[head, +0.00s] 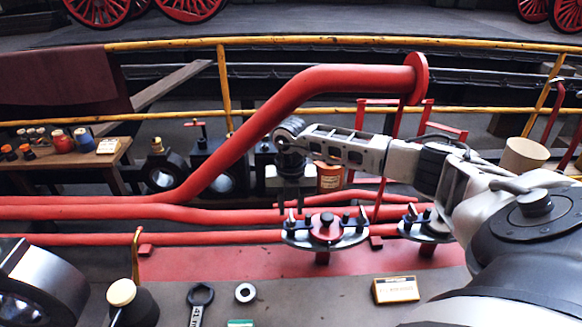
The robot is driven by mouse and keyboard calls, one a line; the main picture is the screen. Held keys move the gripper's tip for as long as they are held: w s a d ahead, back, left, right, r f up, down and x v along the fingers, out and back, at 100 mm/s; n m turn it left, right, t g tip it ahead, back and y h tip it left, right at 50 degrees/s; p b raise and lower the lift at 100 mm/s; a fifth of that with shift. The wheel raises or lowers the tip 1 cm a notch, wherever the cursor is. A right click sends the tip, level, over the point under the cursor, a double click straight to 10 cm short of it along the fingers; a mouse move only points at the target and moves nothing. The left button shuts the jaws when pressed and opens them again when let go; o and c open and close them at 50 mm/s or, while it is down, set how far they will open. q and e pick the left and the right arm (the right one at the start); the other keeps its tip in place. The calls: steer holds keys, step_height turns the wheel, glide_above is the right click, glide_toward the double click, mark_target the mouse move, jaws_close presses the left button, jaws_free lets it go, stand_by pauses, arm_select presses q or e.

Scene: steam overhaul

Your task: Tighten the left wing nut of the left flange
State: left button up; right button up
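The left flange (345,241) is a grey disc with a red centre on a red stub, in the middle of the head view. Dark bolts and small wing nuts stand around it. Its left wing nut (290,220) is at the disc's left edge. My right gripper (291,208) points down just above this nut, with dark fingers reaching to about its height. Whether the fingers touch the nut, and whether they are open or shut, is too small to tell. The right flange (424,232) is partly behind my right arm. My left gripper is not in view.
A thick red pipe (300,92) rises behind my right gripper, with lower red pipes (130,212) behind the flanges. On the front bench lie a ring spanner (200,297), a washer (245,292) and a labelled box (396,289). An orange tin (330,178) stands behind.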

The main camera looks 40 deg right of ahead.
mark_target(291, 217)
step_height(291, 217, up, 14)
steer(key=shift+f, duration=0.2)
stand_by(0.5)
